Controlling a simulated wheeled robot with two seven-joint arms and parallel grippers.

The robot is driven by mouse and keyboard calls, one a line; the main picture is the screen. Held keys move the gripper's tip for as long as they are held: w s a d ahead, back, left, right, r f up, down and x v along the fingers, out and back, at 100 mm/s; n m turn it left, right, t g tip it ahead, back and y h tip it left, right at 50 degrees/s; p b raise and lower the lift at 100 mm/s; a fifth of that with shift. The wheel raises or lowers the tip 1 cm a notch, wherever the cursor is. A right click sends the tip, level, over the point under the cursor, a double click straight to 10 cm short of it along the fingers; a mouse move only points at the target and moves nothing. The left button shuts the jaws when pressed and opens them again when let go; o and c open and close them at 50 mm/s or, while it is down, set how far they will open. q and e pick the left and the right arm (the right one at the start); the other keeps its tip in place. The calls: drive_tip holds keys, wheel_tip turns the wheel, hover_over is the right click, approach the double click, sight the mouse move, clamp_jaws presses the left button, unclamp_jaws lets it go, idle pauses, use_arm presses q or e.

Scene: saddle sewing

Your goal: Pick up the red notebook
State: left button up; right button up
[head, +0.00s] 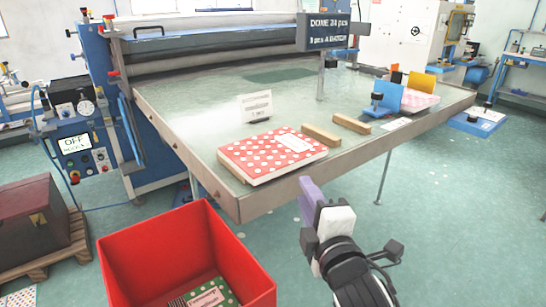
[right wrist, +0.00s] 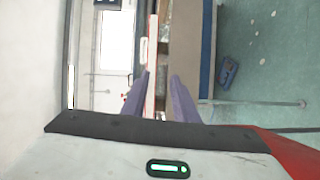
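The red notebook (head: 270,157), red with white dots and a pale label, lies flat on the grey table at its front edge. My right gripper (head: 311,190), with purple fingers, is just off the table's front edge, in front of and to the right of the notebook. In the right wrist view its two fingers (right wrist: 159,75) are apart with nothing held. A thin red and white strip, seemingly the notebook's edge (right wrist: 152,60), shows ahead between them. My left gripper is not in view.
Two wooden bars (head: 321,135) lie right of the notebook, and a small white sign (head: 256,106) stands behind it. A blue stand (head: 387,97) is farther right. A red bin (head: 183,240) on the floor holds notebooks, one green (head: 212,293). A sign post (head: 321,80) rises from the table.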

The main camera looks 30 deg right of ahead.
sight(296, 164)
drive_tip(key=shift+n, duration=0.3)
drive_tip(key=w, duration=0.1)
drive_tip(key=w+d+r, duration=0.1)
drive_tip(key=w+d, duration=0.1)
drive_tip(key=w, duration=0.1)
drive_tip(key=shift+r, duration=0.35)
drive_tip(key=shift+p+x, duration=0.3)
drive_tip(key=shift+x, duration=2.75)
clamp_jaws()
drive_tip(key=shift+r, duration=0.15)
